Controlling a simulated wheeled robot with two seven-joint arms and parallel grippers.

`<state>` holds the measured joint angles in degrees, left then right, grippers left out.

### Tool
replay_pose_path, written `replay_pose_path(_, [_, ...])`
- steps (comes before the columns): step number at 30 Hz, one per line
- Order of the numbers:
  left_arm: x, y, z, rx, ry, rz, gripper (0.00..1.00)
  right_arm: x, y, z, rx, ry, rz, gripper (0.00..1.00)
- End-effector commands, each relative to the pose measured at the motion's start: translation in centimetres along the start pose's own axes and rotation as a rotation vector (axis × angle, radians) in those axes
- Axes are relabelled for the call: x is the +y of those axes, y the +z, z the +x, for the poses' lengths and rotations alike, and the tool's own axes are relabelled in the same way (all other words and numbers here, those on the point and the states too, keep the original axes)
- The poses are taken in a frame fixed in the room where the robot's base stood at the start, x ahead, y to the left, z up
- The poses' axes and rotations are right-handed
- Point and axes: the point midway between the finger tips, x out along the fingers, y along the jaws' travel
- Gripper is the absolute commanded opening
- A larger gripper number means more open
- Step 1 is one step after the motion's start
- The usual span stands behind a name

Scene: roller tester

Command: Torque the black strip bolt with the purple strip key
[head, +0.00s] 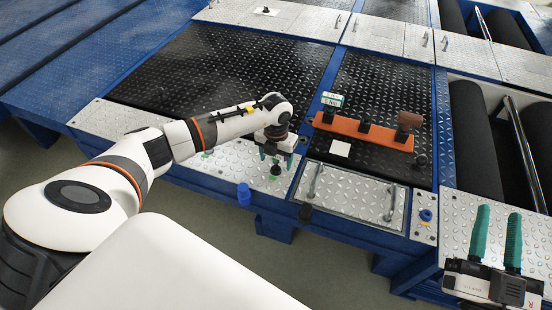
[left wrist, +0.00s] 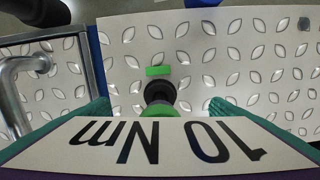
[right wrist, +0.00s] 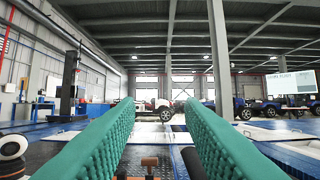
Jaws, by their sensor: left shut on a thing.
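My left gripper (head: 276,158) is over the silver tread plate at the front of the tester.
An orange rack (head: 362,131) on the black plate holds a 5 Nm labelled key (head: 331,100) and a brown-topped one (head: 409,120). Metal handles (head: 390,204) stick up from the front plate. Black rollers (head: 474,130) lie right.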

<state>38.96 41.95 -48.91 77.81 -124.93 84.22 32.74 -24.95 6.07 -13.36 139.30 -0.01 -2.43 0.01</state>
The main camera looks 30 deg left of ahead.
Motion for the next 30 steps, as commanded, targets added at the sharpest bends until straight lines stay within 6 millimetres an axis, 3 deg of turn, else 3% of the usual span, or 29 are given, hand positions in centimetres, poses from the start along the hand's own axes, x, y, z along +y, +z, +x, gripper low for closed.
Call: replay_pose_path(30, [0.0, -0.1, -1.2, 0.001, 0.001, 0.0, 0.16, -0.5, -3.0, -0.5, 0.205, -0.01, -0.007, 0.35])
